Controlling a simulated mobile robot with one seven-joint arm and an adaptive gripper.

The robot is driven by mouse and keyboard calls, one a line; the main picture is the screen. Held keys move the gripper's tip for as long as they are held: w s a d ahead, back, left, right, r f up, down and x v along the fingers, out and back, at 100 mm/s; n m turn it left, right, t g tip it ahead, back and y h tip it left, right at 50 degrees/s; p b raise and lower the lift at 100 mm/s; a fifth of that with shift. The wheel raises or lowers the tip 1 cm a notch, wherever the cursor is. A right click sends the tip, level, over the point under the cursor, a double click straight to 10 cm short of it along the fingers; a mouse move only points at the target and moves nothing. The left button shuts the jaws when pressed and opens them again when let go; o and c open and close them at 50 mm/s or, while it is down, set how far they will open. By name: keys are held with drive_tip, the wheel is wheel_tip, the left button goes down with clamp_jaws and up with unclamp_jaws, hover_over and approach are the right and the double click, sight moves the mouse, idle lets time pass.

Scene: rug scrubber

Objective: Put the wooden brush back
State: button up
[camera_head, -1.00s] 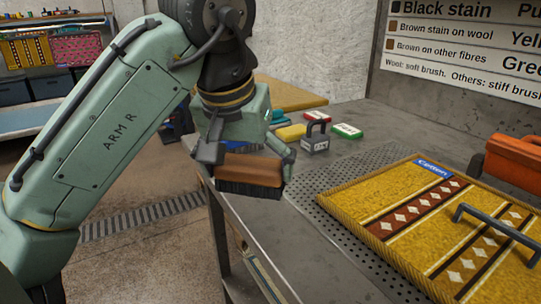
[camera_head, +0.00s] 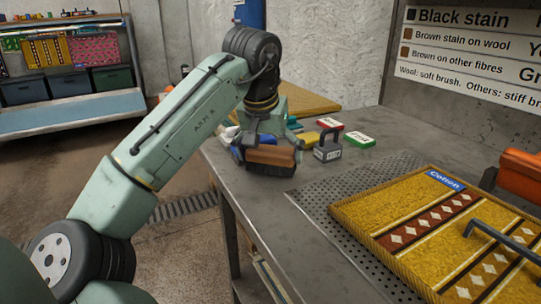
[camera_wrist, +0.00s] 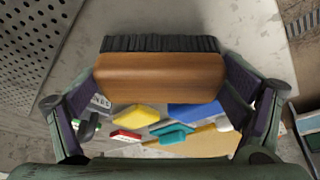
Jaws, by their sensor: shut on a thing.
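The wooden brush (camera_head: 270,157) has a brown wooden back and dark bristles. My gripper (camera_head: 268,150) is shut on it, over the left part of the grey metal table (camera_head: 235,185). In the wrist view the brush (camera_wrist: 160,76) lies across between my two fingers, one at each end, with its bristles towards the top of the picture. Whether the bristles touch the table top is hard to tell.
Close to the brush stand a grey weight-like block with a handle (camera_head: 328,147), a red-and-white block (camera_head: 328,123), a green-and-white block (camera_head: 360,139) and a yellow one (camera_head: 305,138). A blue thing (camera_wrist: 195,110) lies nearby. A yellow patterned rug (camera_head: 385,215) lies on the perforated plate at right.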

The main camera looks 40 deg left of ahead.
drive_tip(key=shift+f, duration=0.5)
drive_tip(key=shift+f, duration=0.1)
drive_tip(key=o, duration=0.9)
